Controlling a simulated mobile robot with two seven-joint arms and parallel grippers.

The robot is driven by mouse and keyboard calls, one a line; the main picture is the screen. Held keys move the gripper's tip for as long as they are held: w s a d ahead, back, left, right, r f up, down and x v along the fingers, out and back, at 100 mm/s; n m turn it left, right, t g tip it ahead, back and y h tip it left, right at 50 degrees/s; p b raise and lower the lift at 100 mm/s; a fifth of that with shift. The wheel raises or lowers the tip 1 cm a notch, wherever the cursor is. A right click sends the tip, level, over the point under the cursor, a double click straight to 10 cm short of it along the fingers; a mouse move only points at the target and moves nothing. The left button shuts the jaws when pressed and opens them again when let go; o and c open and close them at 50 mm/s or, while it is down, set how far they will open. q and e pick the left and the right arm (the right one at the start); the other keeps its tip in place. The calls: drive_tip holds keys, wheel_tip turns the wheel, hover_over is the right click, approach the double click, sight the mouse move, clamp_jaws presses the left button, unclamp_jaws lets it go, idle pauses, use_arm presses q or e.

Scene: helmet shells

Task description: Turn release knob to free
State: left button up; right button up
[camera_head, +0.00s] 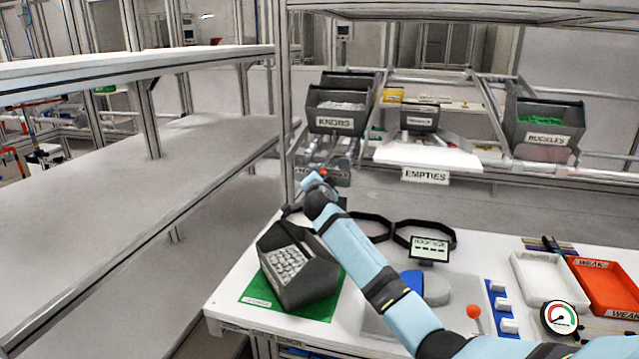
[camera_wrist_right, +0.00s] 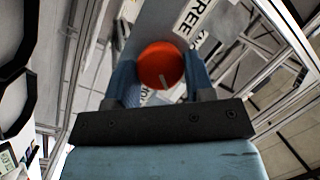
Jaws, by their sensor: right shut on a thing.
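The release knob (camera_wrist_right: 160,63) is round and orange-red, with a short pale mark near its lower edge in the right wrist view. It sits between the two fingers of my right gripper (camera_wrist_right: 160,78), which is shut on it. A white label reading FREE (camera_wrist_right: 196,14) is above and right of the knob. Another label (camera_wrist_right: 206,46), partly hidden by a finger, is at its right. In the head view my right gripper (camera_head: 314,180) reaches the rack beyond the bench's back left, with a bit of red at its tip. My left gripper is not in view.
A dark bin of pale parts (camera_head: 300,293) stands on a green mat (camera_head: 258,288). White (camera_head: 520,262) and red (camera_head: 590,262) trays are at right. KNOBS (camera_head: 335,123) and BUCKLES (camera_head: 546,138) bins sit above.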

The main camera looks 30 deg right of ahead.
drive_tip(key=shift+w+a+n+g+h, duration=0.1)
drive_tip(key=shift+n+g+h, duration=0.85)
drive_tip(key=shift+n, duration=0.85)
drive_tip(key=shift+w+a+n+g+h, duration=0.1)
drive_tip(key=shift+n+g+h, duration=0.55)
drive_tip(key=shift+n+g, duration=0.8)
drive_tip(key=shift+w+a+n+g+h, duration=0.1)
drive_tip(key=shift+n+g+h, duration=0.65)
drive_tip(key=shift+n, duration=1.4)
drive_tip(key=o, duration=0.9)
drive_tip(key=shift+s, duration=0.1)
drive_tip(key=v, duration=1.3)
drive_tip(key=shift+s+a+f, duration=0.1)
drive_tip(key=shift+a, duration=0.3)
